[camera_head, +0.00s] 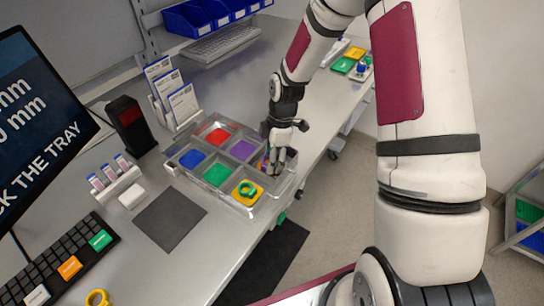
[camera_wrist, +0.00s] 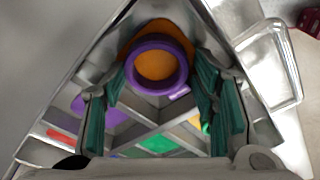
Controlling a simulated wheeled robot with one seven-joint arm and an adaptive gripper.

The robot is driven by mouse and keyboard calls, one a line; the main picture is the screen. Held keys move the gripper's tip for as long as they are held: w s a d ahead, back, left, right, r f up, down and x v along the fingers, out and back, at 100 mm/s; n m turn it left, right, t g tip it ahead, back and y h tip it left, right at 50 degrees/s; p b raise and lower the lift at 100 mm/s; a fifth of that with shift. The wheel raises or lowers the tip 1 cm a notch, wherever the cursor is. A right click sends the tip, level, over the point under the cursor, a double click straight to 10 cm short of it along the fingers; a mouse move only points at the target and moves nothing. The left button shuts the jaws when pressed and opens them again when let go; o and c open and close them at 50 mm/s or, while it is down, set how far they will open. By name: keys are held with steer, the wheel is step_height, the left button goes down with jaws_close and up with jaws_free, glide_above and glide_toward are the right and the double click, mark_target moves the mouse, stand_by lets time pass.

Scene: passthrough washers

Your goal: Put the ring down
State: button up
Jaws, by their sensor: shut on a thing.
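My gripper (camera_head: 277,165) points down over the far-right compartment of the clear tray (camera_head: 188,176). In the wrist view my teal-padded fingers (camera_wrist: 159,95) are shut on a purple ring (camera_wrist: 131,68). The ring is over the orange pad (camera_wrist: 155,87); I cannot tell whether it touches the pad. In the head view my fingers mostly hide the ring and this compartment. The other compartments show red (camera_head: 218,136), blue (camera_head: 192,158), purple (camera_head: 243,150), green (camera_head: 217,174) and yellow (camera_head: 238,199) pads. A green ring (camera_head: 246,187) lies on the yellow pad.
A dark mat (camera_head: 170,218), a keyboard (camera_head: 60,260) and a yellow ring (camera_head: 97,298) are on the bench at left. A card holder (camera_head: 175,97) and a black device (camera_head: 127,125) stand behind the tray. The bench edge runs close to the tray's right.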

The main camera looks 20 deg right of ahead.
steer(key=o, duration=0.7)
step_height(320, 180, up, 12)
steer(key=d, duration=0.2)
steer(key=s+a+r+m+t+h, duration=0.1)
steer(key=s+r+m, duration=0.35)
steer(key=r, duration=0.35)
steer(key=s+r+m+t+h, duration=0.2)
steer(key=s+r+m, duration=0.2)
steer(key=s+r, duration=0.3)
steer(key=shift+s+a+r+m+t+y+b, duration=0.15)
steer(key=shift+s+r+m+t, duration=0.25)
steer(key=shift+s+r+m, duration=1.15)
steer(key=shift+s+a+r+m+t+y+b, duration=0.1)
steer(key=shift+s+a+r+m+t+y, duration=0.25)
steer(key=shift+s+m, duration=1.4)
steer(key=shift+s+a+r+m+t+y+b, duration=0.1)
steer(key=shift+s+r+m+t, duration=0.6)
steer(key=shift+s, duration=1.75)
steer(key=shift+r+g, duration=0.25)
steer(key=shift+r, duration=0.2)
